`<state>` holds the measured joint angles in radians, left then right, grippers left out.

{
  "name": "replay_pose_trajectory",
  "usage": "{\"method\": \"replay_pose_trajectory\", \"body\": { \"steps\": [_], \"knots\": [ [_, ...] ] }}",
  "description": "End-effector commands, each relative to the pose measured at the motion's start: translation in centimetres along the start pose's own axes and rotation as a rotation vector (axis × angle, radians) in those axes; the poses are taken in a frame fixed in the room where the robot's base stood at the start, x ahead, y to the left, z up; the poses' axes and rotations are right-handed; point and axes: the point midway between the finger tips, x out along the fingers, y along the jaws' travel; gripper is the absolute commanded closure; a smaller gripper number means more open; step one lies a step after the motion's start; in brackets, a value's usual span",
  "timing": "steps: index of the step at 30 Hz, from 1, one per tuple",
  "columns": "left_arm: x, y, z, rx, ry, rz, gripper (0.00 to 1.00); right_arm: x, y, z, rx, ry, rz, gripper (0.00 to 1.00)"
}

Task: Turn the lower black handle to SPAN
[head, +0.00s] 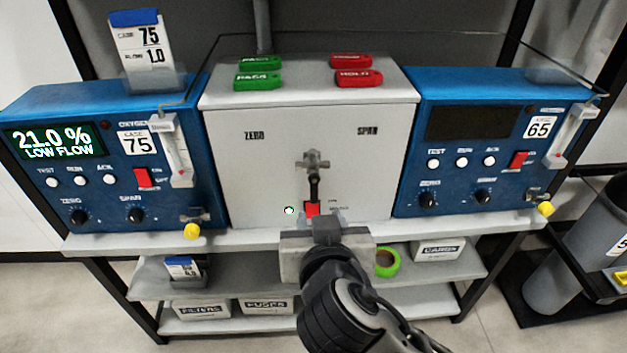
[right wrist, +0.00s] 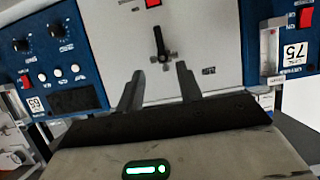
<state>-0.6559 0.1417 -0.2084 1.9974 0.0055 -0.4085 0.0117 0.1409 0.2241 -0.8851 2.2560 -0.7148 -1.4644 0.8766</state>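The black handle (head: 314,186) sits on a grey valve fitting (head: 313,160) in the middle of the white front panel. It hangs straight down, between the ZERO label (head: 254,135) at upper left and the SPAN label (head: 368,131) at upper right. In the right wrist view, the panel appears upside down and the black handle (right wrist: 160,42) points up. My right gripper (right wrist: 158,72) is open, its two fingers apart with nothing between them. In the head view, my right gripper (head: 327,222) is below and in front of the handle, partly hiding the lower panel. My left gripper is not in view.
A red switch (head: 312,209) is just below the handle. Blue analysers stand left (head: 110,160) and right (head: 480,150) of the white box. Green tags (head: 260,70) and red tags (head: 355,78) lie on top. Lower shelves hold bins and green tape (head: 387,262).

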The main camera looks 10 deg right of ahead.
Motion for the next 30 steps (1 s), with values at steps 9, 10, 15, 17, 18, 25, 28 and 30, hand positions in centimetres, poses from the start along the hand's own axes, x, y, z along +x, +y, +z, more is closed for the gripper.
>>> {"method": "replay_pose_trajectory", "body": {
  "steps": [9,10,15,17,18,25,28,30],
  "knots": [
    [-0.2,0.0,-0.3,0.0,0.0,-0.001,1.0,5.3,0.1,-0.1,-0.004,0.0,0.005,0.64],
    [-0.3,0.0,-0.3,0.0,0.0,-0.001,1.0,6.0,0.1,-0.1,-0.004,0.0,0.004,0.64],
    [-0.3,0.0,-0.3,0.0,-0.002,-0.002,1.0,9.7,0.1,0.0,-0.004,-0.001,0.003,0.64],
    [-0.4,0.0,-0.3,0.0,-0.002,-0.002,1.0,11.0,0.1,0.0,-0.003,-0.001,0.004,0.64],
    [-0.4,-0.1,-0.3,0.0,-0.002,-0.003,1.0,11.7,0.0,0.0,-0.004,-0.001,0.002,0.64],
    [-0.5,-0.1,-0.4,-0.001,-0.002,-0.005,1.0,14.8,0.0,0.1,-0.002,-0.002,0.0,0.64],
    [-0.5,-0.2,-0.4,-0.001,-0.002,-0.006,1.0,15.4,0.0,0.1,-0.001,-0.003,-0.001,0.64],
    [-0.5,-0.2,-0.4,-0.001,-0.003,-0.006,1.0,15.6,0.0,0.1,0.0,-0.003,-0.001,0.64]
  ]
}}
